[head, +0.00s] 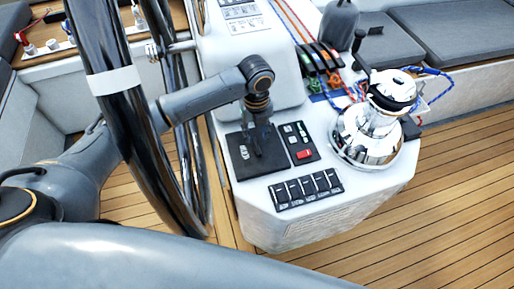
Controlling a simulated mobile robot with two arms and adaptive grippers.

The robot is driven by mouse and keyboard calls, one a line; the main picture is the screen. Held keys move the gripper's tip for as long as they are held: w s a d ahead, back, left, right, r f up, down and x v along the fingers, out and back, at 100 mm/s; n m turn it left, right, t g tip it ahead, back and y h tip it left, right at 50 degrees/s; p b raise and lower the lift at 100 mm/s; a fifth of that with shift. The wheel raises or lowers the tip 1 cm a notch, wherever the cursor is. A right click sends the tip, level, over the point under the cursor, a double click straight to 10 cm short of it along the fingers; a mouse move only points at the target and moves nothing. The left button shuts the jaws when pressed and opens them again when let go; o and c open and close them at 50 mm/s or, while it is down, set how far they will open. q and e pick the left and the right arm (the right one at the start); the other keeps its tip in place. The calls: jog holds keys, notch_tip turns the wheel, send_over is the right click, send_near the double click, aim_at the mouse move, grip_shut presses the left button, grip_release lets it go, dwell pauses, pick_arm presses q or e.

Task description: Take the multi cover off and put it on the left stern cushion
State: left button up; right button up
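A flat black square cover (239,166) with small white lettering lies on the sloping white console, and I take it to be the multi cover. My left gripper (262,155) points down onto its right part, with its dark fingers touching or just above it. The fingers blend into the black cover, so I cannot tell whether they are open or shut on it. Grey cushions (449,33) show at the upper right. A darker cushion (8,47) shows at the upper left edge. I cannot tell which is the left stern cushion. My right gripper is not in view.
The white console (300,220) carries a small panel with a red switch (304,154), a row of black switches (306,189) and a chrome winch (366,138). Rope clutches (318,62) stand behind. A black steering wheel (125,115) rises beside my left arm. Teak floor (440,210) is clear at right.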

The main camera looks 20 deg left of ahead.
aim_at(256, 145)
pick_arm(q)
notch_tip(256, 145, down, 4)
jog(key=shift+s+f+p, duration=0.1)
jog(key=shift+p, duration=0.25)
jog(key=shift+f, duration=0.55)
grip_shut()
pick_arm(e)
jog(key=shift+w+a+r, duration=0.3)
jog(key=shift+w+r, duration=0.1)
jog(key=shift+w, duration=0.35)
